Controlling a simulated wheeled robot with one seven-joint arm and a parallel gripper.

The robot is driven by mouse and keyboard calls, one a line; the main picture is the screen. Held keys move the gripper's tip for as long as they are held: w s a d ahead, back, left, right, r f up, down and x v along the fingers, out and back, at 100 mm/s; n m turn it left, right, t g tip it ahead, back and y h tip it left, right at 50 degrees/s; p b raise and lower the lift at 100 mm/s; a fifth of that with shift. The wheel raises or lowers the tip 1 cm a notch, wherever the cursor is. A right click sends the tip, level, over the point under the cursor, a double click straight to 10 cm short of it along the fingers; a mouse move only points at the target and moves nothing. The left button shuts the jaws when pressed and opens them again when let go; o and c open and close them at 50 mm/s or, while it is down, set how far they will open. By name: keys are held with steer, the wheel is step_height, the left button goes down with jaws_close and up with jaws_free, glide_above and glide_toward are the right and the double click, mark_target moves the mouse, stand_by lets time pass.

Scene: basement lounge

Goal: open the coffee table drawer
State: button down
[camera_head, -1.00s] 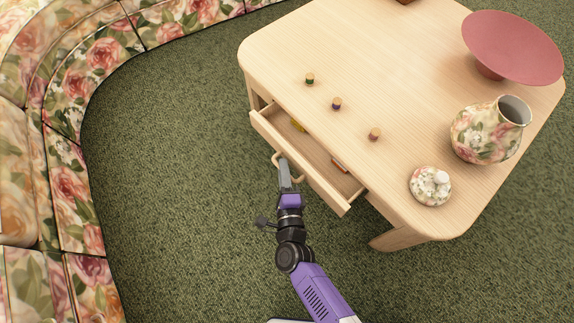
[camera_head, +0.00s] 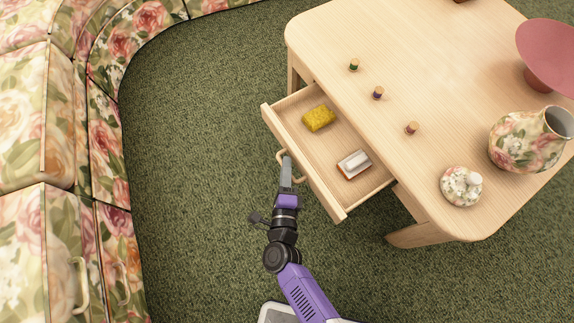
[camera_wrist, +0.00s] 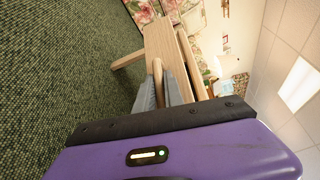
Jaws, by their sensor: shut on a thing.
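The light wooden coffee table (camera_head: 440,80) stands at the right in the head view. Its drawer (camera_head: 322,155) is pulled well out on the left side. A yellow sponge-like block (camera_head: 318,118) and a small white and orange-brown item (camera_head: 354,164) lie inside it. My gripper (camera_head: 286,160) is at the drawer front, shut on the curved wooden handle (camera_head: 300,180). In the wrist view, the handle (camera_wrist: 158,78) runs between the grey fingers (camera_wrist: 162,93), with the drawer front beyond.
On the tabletop are several items: three small spools (camera_head: 378,93) in a row, a floral vase (camera_head: 530,140), a floral lidded pot (camera_head: 461,186) and a pink bowl (camera_head: 550,58). A floral sofa (camera_head: 90,140) curves along the left. Green carpet (camera_head: 200,170) lies clear between sofa and table.

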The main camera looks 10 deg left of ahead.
steer(key=c, duration=1.5)
jaws_free()
steer(key=shift+o, duration=0.2)
steer(key=f+p+v, duration=0.1)
steer(key=p+v, duration=0.1)
steer(key=v, duration=0.5)
steer(key=shift+s+r, duration=0.4)
steer(key=shift+r, duration=0.1)
steer(key=shift+d, duration=0.1)
